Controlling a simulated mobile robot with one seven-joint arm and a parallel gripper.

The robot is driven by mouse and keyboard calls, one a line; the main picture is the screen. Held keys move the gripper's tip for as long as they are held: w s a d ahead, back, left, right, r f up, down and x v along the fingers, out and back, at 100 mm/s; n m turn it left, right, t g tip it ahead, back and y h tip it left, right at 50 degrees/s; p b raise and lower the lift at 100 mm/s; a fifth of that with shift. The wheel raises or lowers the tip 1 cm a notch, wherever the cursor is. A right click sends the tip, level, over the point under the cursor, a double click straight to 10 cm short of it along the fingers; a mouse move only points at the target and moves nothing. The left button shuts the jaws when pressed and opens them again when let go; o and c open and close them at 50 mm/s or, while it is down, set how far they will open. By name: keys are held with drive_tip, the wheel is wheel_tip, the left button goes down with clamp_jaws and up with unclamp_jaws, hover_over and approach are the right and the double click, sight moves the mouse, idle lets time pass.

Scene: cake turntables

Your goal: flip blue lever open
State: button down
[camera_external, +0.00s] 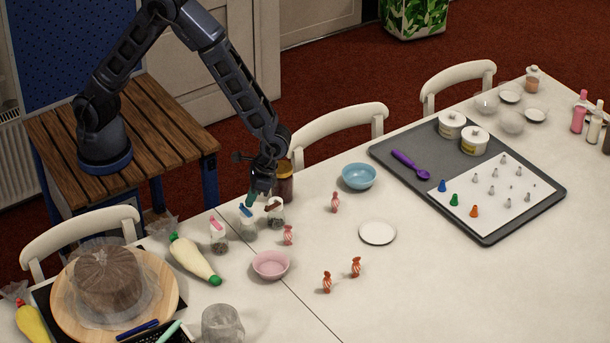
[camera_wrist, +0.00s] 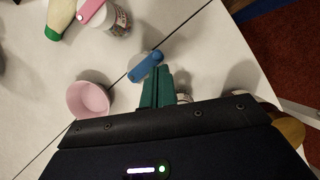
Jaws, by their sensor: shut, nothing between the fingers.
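The blue lever (camera_external: 246,211) sits on top of a small clear jar (camera_external: 248,229) in the middle of a row of three jars. In the wrist view the blue lever (camera_wrist: 146,66) lies at a slant just beyond my fingertips. My gripper (camera_external: 251,202) is directly above and right beside the lever, pointing down. Its green fingers (camera_wrist: 157,82) are shut together with nothing between them. I cannot tell whether the fingertips touch the lever. The jar under the lever is mostly hidden in the wrist view.
A dark jar (camera_external: 286,182) is behind. A pink bowl (camera_external: 270,265) and wrapped candies (camera_external: 288,235) stand in front.

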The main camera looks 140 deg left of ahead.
sight(242, 214)
drive_tip(key=shift+s+d+n+t, duration=0.15)
drive_tip(key=shift+d+n+t, duration=0.15)
drive_tip(key=shift+n, duration=0.5)
drive_tip(key=shift+s+d+n+t, duration=0.1)
drive_tip(key=shift+d+n+t, duration=0.1)
drive_tip(key=shift+n, duration=0.4)
drive_tip(key=shift+s+d+n+t, duration=0.1)
drive_tip(key=shift+d+n+t, duration=0.1)
drive_tip(key=shift+n, duration=0.4)
drive_tip(key=n, duration=0.1)
drive_tip(key=d+n+t, duration=0.1)
drive_tip(key=n, duration=0.1)
drive_tip(key=shift+s+d+n, duration=0.1)
drive_tip(key=shift+n, duration=0.2)
drive_tip(key=d+n+t, duration=0.1)
drive_tip(key=n, duration=0.2)
drive_tip(key=shift+d+n+t, duration=0.2)
drive_tip(key=shift+n+t, duration=0.1)
drive_tip(key=shift+t, duration=0.1)
drive_tip(key=n, duration=0.2)
drive_tip(key=w+d+n+t+y, duration=0.1)
drive_tip(key=n, duration=0.2)
drive_tip(key=shift+w+d, duration=0.1)
drive_tip(key=shift+d, duration=0.1)
drive_tip(key=shift+w+a, duration=0.1)
drive_tip(key=shift+w+a, duration=0.4)
drive_tip(key=shift+a, duration=0.1)
